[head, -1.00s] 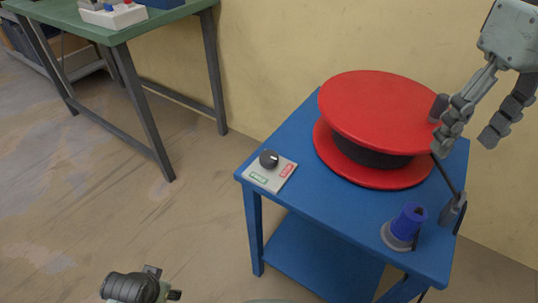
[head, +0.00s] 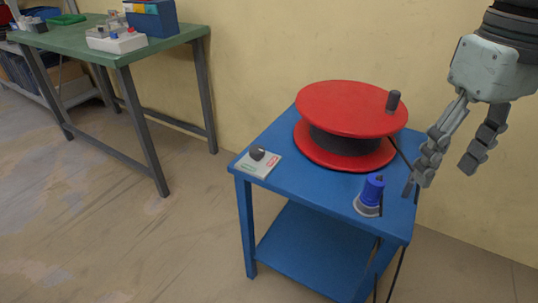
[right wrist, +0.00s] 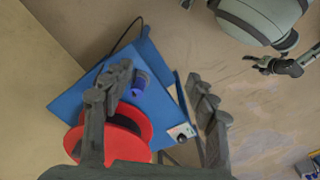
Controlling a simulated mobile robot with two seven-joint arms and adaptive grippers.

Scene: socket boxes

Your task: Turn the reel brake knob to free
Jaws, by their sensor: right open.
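The brake knob (head: 257,153) is a small dark knob on a pale plate (head: 252,169) at the blue table's left corner. The plate has a green and a red label, too small to read. The knob's exact pointing is hard to tell. It also shows in the right wrist view (right wrist: 182,137). The red reel (head: 345,108) stands behind it, to the right. My right gripper (head: 444,172) is open and empty, above and beyond the table's right side, far from the knob. My left gripper (right wrist: 266,66) shows small in the right wrist view, its opening unclear.
A blue spool-like piece (head: 373,189) on a grey base stands at the blue table's (head: 310,203) front right. A dark cable runs down from the reel past the table edge. A green bench (head: 90,50) with boxes stands at the back left. Floor between is clear.

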